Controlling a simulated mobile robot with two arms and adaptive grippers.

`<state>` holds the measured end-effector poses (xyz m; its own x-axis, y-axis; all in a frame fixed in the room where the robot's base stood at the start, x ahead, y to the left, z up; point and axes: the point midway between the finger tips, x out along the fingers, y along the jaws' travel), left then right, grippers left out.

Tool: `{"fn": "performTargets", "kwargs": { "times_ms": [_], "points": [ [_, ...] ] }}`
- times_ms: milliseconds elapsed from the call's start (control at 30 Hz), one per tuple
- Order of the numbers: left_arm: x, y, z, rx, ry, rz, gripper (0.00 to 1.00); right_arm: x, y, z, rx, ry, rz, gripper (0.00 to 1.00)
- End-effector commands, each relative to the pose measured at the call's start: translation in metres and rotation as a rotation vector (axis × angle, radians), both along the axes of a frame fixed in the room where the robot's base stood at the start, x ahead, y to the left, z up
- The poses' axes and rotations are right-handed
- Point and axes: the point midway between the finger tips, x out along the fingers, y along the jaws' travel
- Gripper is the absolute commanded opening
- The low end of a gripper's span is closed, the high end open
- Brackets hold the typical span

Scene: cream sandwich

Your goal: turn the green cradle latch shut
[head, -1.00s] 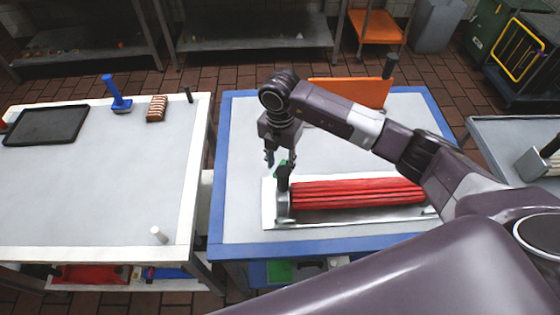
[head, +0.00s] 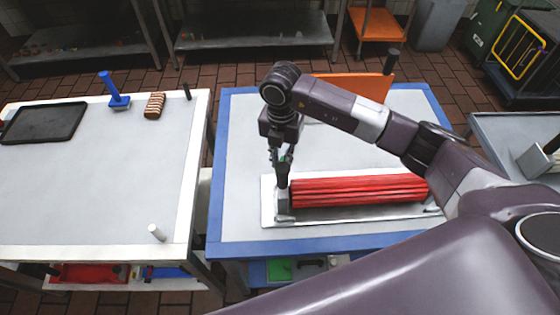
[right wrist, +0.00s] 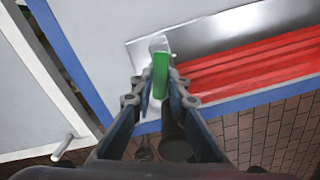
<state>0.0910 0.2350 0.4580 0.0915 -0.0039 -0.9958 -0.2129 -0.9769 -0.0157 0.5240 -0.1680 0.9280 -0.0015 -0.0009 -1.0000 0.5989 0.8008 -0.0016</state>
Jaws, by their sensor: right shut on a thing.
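The green cradle latch (right wrist: 160,76) stands at the left end of the metal cradle (head: 268,207). My right gripper (right wrist: 167,88) is shut on the latch, with one finger on each side of it in the right wrist view. In the head view the right gripper (head: 281,160) reaches down from above at the cradle's left end and hides most of the latch. A bundle of red ribbed rods (head: 360,190) lies lengthwise in the cradle and also shows in the right wrist view (right wrist: 255,62). My left gripper is not in view.
The cradle sits on a blue-edged table (head: 228,170). An orange board (head: 350,86) and a dark upright handle (head: 391,62) stand behind. The left table (head: 100,190) holds a black tray (head: 44,122), a blue-handled tool (head: 115,92), a striped brown block (head: 154,105) and a white peg (head: 157,232).

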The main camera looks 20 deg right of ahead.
Motion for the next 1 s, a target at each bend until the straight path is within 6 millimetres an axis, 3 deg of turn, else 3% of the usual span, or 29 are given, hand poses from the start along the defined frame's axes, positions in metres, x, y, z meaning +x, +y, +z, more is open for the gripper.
{"fn": "performTargets", "kwargs": {
  "times_ms": [433,1000],
  "points": [
    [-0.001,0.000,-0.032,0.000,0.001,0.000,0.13,-0.002,-0.006,-0.001,0.002,-0.005,0.289,0.00],
    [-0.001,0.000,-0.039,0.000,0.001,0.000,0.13,-0.003,-0.008,0.002,0.001,-0.002,0.380,0.00]
  ]
}}
